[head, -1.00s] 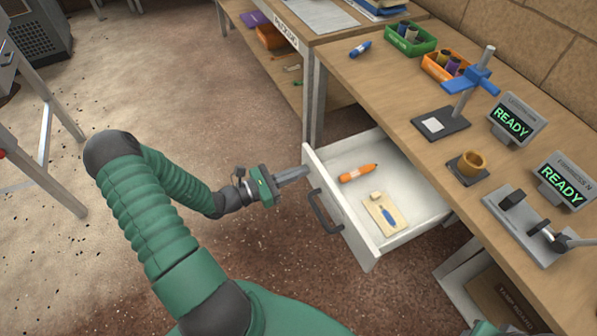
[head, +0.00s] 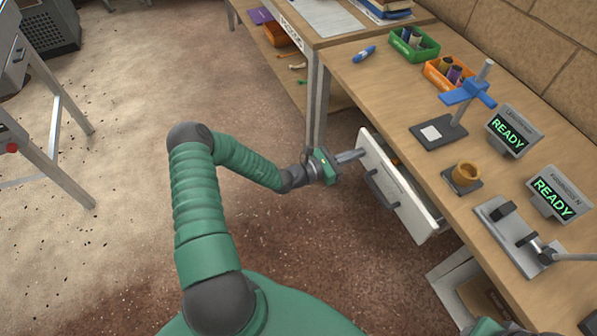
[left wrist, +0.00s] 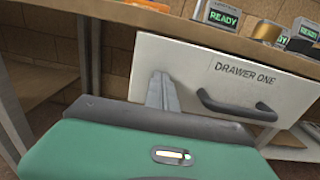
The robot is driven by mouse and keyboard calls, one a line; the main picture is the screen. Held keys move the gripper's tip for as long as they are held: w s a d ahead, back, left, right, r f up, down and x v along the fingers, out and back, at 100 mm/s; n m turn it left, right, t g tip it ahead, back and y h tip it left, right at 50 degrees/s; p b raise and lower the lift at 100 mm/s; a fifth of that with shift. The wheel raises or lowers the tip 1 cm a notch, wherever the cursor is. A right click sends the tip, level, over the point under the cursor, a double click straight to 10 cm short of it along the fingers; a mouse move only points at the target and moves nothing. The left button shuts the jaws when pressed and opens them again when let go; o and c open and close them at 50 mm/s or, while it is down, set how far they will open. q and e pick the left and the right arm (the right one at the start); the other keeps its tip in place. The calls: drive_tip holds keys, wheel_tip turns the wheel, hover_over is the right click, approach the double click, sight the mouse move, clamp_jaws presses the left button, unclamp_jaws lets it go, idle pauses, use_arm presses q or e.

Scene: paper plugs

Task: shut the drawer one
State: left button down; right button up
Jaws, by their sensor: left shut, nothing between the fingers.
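Drawer one (head: 398,190) is a white drawer under the wooden workbench, pulled out only a little, with a thin slice of its inside showing. Its front, labelled "DRAWER ONE" (left wrist: 215,85), fills much of the left wrist view. Its dark handle (left wrist: 237,108) is right of the gripper there. My left gripper (head: 357,155) is shut and empty, with its fingertips at the drawer front, left of the handle. The fingers also show in the left wrist view (left wrist: 162,92), seeming to touch the front. My right gripper is not in view.
The workbench top (head: 385,100) holds a green bin (head: 415,45), an orange bin (head: 448,74), a stand with a blue clamp (head: 467,93), and two displays reading READY (head: 513,130). A second table (head: 320,22) adjoins at the back. Floor left of the drawer is clear.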

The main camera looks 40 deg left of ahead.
sight(372, 147)
use_arm(q)
drive_tip(key=x, duration=0.5)
drive_tip(key=shift+w+d, duration=0.15)
drive_tip(key=shift+w, duration=0.15)
drive_tip(key=shift+r, duration=0.2)
drive_tip(key=shift+w+r, duration=0.1)
drive_tip(key=shift+r, duration=0.05)
